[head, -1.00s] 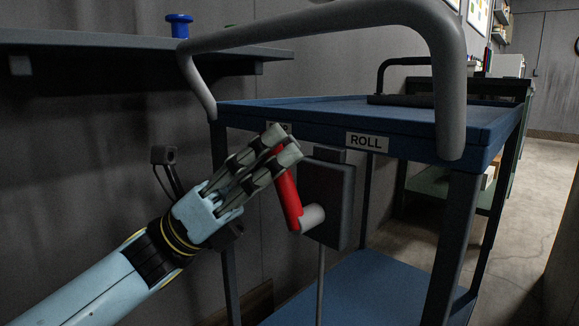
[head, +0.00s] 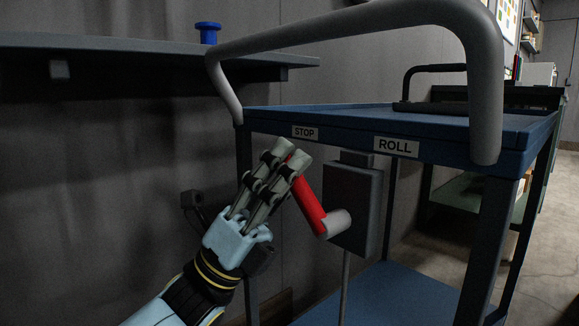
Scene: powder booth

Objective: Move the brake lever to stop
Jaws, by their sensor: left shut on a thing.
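The red brake lever (head: 309,208) slants up and to the left from its grey pivot (head: 338,223) on a dark box (head: 354,205) under the blue cart's top. Its upper end is between the fingertips of my left gripper (head: 286,157), which is shut on it. The lever's top is partly hidden by the fingers. The STOP label (head: 305,132) is on the cart's edge just above the fingertips. The ROLL label (head: 396,147) is farther right on the same edge. My right gripper is not in view.
The blue cart (head: 430,126) has a thick grey push handle (head: 350,20) arching over its near side. A dark shelf (head: 130,60) with a blue spool (head: 208,33) is at the upper left. A second cart stands behind at the right, beside open floor.

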